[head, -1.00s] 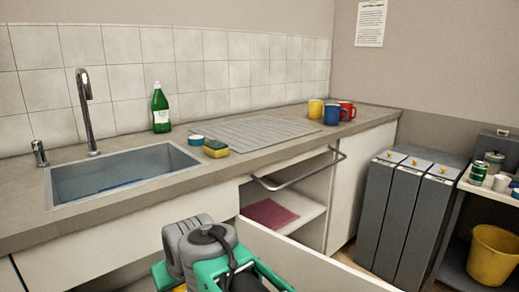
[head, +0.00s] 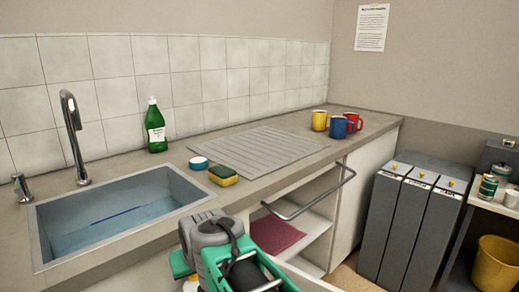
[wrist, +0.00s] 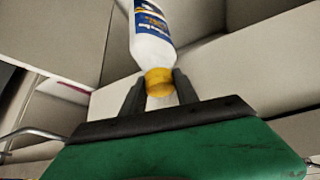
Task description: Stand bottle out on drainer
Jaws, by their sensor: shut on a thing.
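In the wrist view my gripper (wrist: 158,88) is shut on the yellow cap of a white bottle (wrist: 152,45) with a blue label. The bottle extends away from the jaws, and its far end is cut off by the top edge. In the head view my arm hides the jaws and nearly all of the bottle, low in front of the counter. The drainer (head: 257,147) is a grey ridged board lying on the counter, right of the sink. Its ridged surface is bare.
A sponge (head: 222,175) and a small blue-and-white tub (head: 198,163) sit between sink (head: 120,215) and drainer. A green bottle (head: 156,127) stands by the wall. Several mugs (head: 338,127) stand beyond the drainer. A cupboard with a metal handle (head: 310,200) is open below.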

